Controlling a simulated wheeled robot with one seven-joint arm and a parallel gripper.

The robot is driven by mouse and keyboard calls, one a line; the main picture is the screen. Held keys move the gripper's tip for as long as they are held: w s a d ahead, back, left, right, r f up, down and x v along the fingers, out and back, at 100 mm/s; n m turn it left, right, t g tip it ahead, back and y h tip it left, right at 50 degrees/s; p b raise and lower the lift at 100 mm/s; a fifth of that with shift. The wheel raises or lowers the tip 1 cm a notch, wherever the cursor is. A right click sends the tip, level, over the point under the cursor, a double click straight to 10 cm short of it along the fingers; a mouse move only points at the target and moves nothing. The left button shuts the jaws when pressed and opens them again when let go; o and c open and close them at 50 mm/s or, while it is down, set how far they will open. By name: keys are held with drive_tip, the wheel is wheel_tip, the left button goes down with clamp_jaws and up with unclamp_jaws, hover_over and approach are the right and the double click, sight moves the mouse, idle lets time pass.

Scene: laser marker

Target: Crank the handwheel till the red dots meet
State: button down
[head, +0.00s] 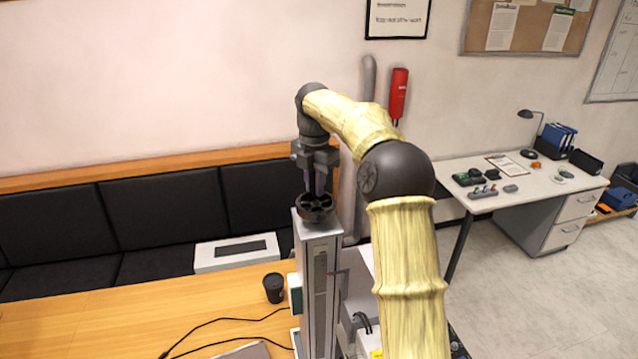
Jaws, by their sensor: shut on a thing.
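The black handwheel (315,207) sits on top of the tall grey column (321,285) of the laser marker. My gripper (317,190) points down onto the handwheel from above, and its fingers are shut on it. What the fingers hold exactly, rim or handle, is too small to tell. The red dots do not show in this view. The lower part of the marker is partly hidden behind my arm.
A black cup (274,288) stands on the wooden table (130,315) left of the column, with cables near it. A white box (236,253) is behind. A black padded bench (150,225) lines the wall. A desk (530,185) stands at right.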

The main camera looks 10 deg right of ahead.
sight(304, 200)
drive_tip(key=n, duration=0.2)
drive_tip(key=a+n, duration=0.1)
drive_tip(key=n, duration=0.1)
drive_tip(key=shift+a+n, duration=0.15)
drive_tip(key=shift+n, duration=0.15)
drive_tip(key=n, duration=0.2)
drive_tip(key=a+n, duration=0.1)
drive_tip(key=shift+s+n, duration=0.25)
drive_tip(key=shift+n, duration=0.15)
drive_tip(key=shift+s+a+f+n, duration=0.1)
drive_tip(key=shift+s+a+n, duration=0.05)
drive_tip(key=shift+n, duration=0.7)
drive_tip(key=shift+s+a+r+n, duration=0.1)
drive_tip(key=shift+s+n, duration=0.1)
drive_tip(key=shift+n, duration=0.6)
drive_tip(key=shift+s+a+f+n, duration=0.1)
drive_tip(key=shift+s+a+n, duration=0.05)
drive_tip(key=shift+n, duration=0.7)
drive_tip(key=shift+s+a+n, duration=0.1)
drive_tip(key=shift+s+n, duration=0.1)
drive_tip(key=shift+n, duration=0.55)
drive_tip(key=shift+s+a+n, duration=0.1)
drive_tip(key=shift+s+n, duration=0.05)
drive_tip(key=shift+n, duration=0.6)
drive_tip(key=shift+s+n, duration=0.1)
drive_tip(key=shift+n, duration=0.4)
drive_tip(key=c, duration=1.3)
unclamp_jaws()
drive_tip(key=shift+d, duration=0.1)
